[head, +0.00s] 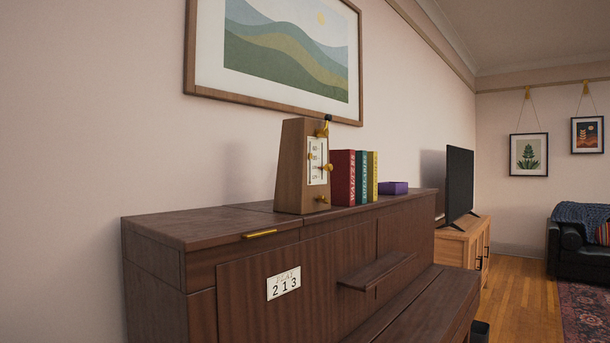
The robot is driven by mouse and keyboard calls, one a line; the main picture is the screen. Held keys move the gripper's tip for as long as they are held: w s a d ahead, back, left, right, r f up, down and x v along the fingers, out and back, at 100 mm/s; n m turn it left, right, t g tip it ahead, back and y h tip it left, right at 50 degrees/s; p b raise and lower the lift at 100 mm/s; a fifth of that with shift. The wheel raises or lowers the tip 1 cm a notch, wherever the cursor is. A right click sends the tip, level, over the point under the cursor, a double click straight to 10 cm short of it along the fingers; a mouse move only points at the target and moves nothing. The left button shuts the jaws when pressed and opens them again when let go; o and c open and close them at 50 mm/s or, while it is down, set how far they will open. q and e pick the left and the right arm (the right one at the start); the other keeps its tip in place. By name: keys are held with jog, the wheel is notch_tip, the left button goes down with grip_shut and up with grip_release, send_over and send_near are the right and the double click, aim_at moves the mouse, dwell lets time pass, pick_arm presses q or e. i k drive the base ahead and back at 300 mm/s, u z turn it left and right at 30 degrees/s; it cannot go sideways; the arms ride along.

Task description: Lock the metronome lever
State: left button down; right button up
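A wooden metronome (293,168) stands upright on top of the brown upright piano (225,226), in the middle of the head view. Its front faces right and carries a white scale plate with brass-coloured parts. A small lever with a dark tip (327,118) sticks out at its top. I cannot tell from this view whether the lever is locked. Neither of my grippers shows in the head view.
Several books (345,178) and a purple box (392,188) stand right of the metronome on the piano. A television (459,183) stands beyond. Wooden floor (520,300) is open at right.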

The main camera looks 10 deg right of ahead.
aim_at(327, 124)
jog(key=z, duration=2)
jog(key=i, duration=2.2)
jog(key=u, duration=3.9)
